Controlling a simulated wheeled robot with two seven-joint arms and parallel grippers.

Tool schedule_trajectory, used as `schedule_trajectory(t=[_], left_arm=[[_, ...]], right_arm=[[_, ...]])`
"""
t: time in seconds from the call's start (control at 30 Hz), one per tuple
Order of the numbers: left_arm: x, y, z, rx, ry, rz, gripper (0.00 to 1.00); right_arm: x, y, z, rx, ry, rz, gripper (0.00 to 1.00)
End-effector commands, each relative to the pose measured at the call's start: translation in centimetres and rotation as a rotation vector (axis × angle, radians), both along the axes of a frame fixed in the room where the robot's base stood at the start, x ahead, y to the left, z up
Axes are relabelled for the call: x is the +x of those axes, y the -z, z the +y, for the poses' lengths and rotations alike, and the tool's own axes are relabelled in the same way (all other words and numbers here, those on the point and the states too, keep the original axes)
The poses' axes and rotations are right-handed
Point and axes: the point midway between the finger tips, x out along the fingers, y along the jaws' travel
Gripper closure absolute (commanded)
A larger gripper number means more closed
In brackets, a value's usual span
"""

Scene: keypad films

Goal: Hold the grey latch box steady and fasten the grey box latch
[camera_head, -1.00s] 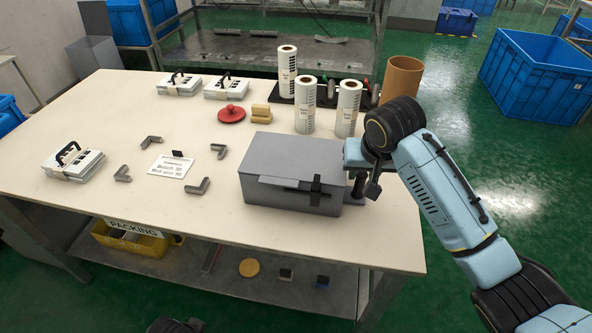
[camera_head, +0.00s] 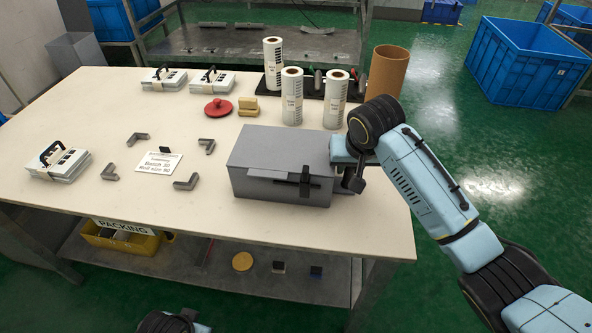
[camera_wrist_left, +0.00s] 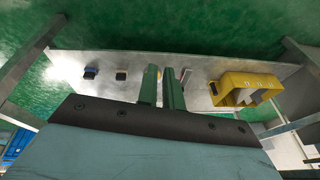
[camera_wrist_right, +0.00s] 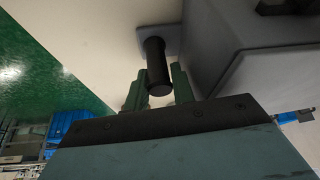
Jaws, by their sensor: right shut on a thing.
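The grey latch box (camera_head: 275,160) stands at the right front of the table, lid down. Its black latch (camera_head: 305,182) is on the front face; I cannot tell whether it is fastened. My right gripper (camera_wrist_right: 159,90) is at the box's right side, shut on a short black upright post (camera_wrist_right: 157,65) that rises from a grey plate by the box. In the head view the right gripper (camera_head: 347,165) mostly hides that post. My left gripper (camera_wrist_left: 166,85) is below the table's front edge, its fingers almost together with nothing between them; the head view shows only part of my left arm at the bottom.
White label rolls (camera_head: 292,97) and a brown tube (camera_head: 390,72) stand behind the box. A red disc (camera_head: 218,107), a yellow block (camera_head: 248,106), grey angle brackets (camera_head: 186,182) and a printed card (camera_head: 158,162) lie leftward. A yellow bin (camera_wrist_left: 245,88) is on the lower shelf.

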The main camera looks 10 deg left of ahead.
Motion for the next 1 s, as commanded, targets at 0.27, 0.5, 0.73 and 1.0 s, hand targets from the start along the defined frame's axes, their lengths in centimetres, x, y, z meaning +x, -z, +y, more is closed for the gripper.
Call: schedule_trajectory(t=[0.27, 0.5, 0.73, 1.0], left_arm=[[7.0, -11.3, 1.4, -0.142, -0.354, -0.446, 1.00], [10.0, -21.9, 2.6, -0.337, -0.563, -0.790, 1.00], [11.5, -30.0, -0.2, -0.350, -0.408, -1.041, 1.00], [12.6, -30.4, -5.8, -0.066, 0.004, -1.083, 1.00]], right_arm=[[0.0, -0.1, 0.0, 0.002, 0.000, -0.001, 0.99], [0.0, -0.1, 0.0, 0.002, 0.000, -0.001, 0.99], [0.0, -0.1, 0.0, 0.003, 0.000, -0.002, 0.99], [0.0, -0.1, 0.0, 0.003, 0.000, -0.002, 0.99]])
